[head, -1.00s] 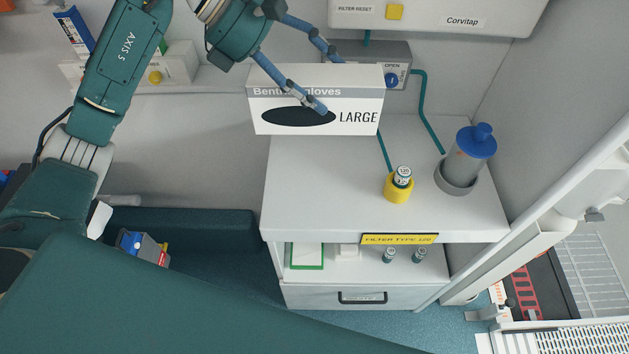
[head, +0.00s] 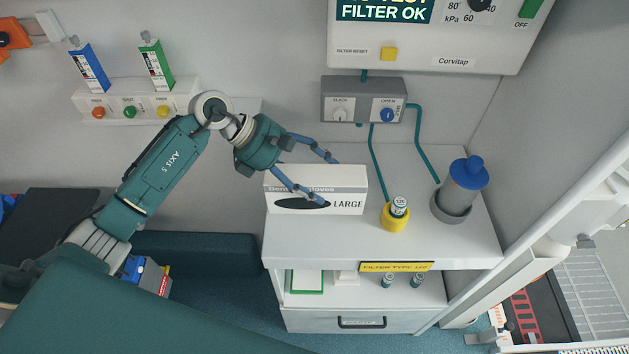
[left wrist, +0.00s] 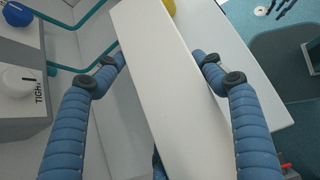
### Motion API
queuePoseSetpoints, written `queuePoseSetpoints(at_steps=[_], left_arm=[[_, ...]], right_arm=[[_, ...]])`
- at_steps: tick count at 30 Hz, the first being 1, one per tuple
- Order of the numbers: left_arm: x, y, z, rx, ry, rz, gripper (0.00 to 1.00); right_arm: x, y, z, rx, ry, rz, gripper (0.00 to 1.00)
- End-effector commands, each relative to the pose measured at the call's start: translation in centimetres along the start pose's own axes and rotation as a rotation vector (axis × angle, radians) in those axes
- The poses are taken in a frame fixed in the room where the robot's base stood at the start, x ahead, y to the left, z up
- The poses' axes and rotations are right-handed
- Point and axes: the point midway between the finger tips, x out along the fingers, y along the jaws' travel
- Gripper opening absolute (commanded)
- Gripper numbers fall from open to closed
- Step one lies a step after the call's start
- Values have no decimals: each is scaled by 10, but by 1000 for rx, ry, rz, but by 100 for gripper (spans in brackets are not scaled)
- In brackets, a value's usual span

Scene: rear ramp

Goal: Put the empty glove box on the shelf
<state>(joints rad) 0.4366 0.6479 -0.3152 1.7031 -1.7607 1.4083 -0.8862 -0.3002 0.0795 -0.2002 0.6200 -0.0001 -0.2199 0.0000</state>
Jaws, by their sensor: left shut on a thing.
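The glove box (head: 290,204) is white with a grey band, a dark oval and the word LARGE. In the head view it is upright over the left part of the white cabinet top (head: 310,240). I cannot tell whether its base touches that top. My left gripper (head: 330,180) is shut on the box from above, with one blue finger across its front face. In the left wrist view the pale box (left wrist: 165,80) lies between both fingers. Below the top is an open shelf (head: 335,291). My right gripper is not in view.
A yellow-based vial (head: 396,214) and a blue-topped canister (head: 463,190) stand right of the box. A grey valve block (head: 360,100) with green tubes is on the wall behind. The shelf below holds a green-edged item (head: 307,281) and small vials (head: 388,280).

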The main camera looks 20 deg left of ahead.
Motion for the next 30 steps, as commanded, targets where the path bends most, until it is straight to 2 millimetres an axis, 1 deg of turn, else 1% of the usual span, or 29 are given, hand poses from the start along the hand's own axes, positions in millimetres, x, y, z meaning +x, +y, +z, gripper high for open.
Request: queuePoseSetpoints(at_steps=[1, 3, 6, 14, 17, 18, 20, 27, 30], left_arm=[[6, -1, -5, -6, -2, -5, 47], [12, -1, -12, -5, -1, -3, 47], [18, 0, -17, -2, -2, -1, 47], [19, 0, -19, 0, -1, -1, 47], [21, 0, -21, 0, 0, -1, 47], [20, 0, -20, 0, 0, -1, 77], [20, 0, -20, 0, 0, -1, 88], [20, 0, -20, 0, 0, -1, 88], [18, 0, -18, -1, -1, -1, 88]], right_arm=[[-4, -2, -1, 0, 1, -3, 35], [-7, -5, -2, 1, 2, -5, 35], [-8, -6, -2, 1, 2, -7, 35], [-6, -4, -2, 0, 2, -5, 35], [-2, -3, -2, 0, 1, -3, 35], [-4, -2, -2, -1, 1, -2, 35], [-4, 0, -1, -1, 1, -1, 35], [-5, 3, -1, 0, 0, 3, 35], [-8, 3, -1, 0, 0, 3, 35]])
